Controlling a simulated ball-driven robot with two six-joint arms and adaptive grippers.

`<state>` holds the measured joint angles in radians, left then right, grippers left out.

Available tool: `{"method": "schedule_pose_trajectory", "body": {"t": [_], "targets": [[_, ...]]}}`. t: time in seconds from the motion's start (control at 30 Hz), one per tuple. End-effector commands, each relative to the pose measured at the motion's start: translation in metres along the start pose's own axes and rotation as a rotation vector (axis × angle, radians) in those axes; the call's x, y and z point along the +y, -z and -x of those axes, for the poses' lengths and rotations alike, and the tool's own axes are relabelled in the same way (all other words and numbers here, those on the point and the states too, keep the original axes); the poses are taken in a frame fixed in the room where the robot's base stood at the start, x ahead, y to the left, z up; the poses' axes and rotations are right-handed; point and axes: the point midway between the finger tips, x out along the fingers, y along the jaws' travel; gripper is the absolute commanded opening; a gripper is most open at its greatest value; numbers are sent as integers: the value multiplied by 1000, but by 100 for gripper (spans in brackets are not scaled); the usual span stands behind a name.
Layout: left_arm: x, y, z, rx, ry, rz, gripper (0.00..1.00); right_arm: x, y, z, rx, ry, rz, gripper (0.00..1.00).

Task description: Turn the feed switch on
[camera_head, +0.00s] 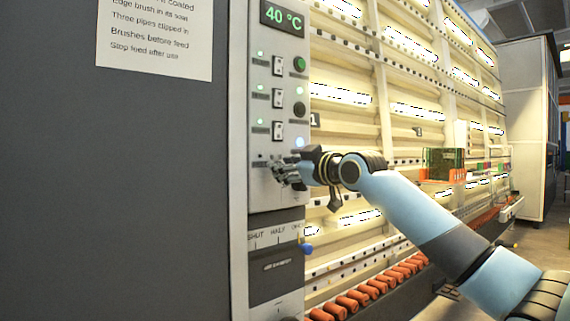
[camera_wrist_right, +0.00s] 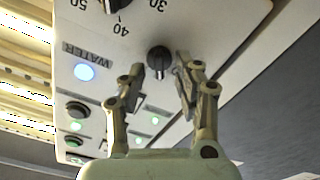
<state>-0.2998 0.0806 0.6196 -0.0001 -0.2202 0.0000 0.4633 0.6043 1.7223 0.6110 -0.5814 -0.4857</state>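The grey control panel (camera_head: 280,195) stands upright beside a dark cabinet wall. It carries a column of white rocker switches, the upper one (camera_head: 278,66), a middle one (camera_head: 277,98) and a lower one (camera_head: 277,130); their labels are too small to read. My right gripper (camera_head: 279,171) is at the panel below them. In the right wrist view my right gripper (camera_wrist_right: 160,75) is open, with one finger on each side of a dark round knob (camera_wrist_right: 158,60). Small gaps show beside the knob. No label naming the feed switch is readable. My left gripper is out of view.
A lamp (camera_wrist_right: 84,72) marked WATER glows blue-white. A numbered dial (camera_wrist_right: 121,8) sits near the knob. The display (camera_head: 283,18) reads 40 °C. A lever with a blue tip (camera_head: 306,248) sticks out below. Orange rollers (camera_head: 355,298) line the machine's foot.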

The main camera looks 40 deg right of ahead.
Motion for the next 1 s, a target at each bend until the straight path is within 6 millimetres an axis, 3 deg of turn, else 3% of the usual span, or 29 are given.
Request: {"method": "schedule_pose_trajectory", "body": {"t": [0.27, 0.53, 1.0], "targets": [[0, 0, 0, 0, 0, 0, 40, 0, 0, -2, 0, 0, 1, 33], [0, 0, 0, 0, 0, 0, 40, 0, 0, -2, 0, 0, 1, 0], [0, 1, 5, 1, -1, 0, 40, 0, 0, -2, -2, 1, -38, 0]]}}
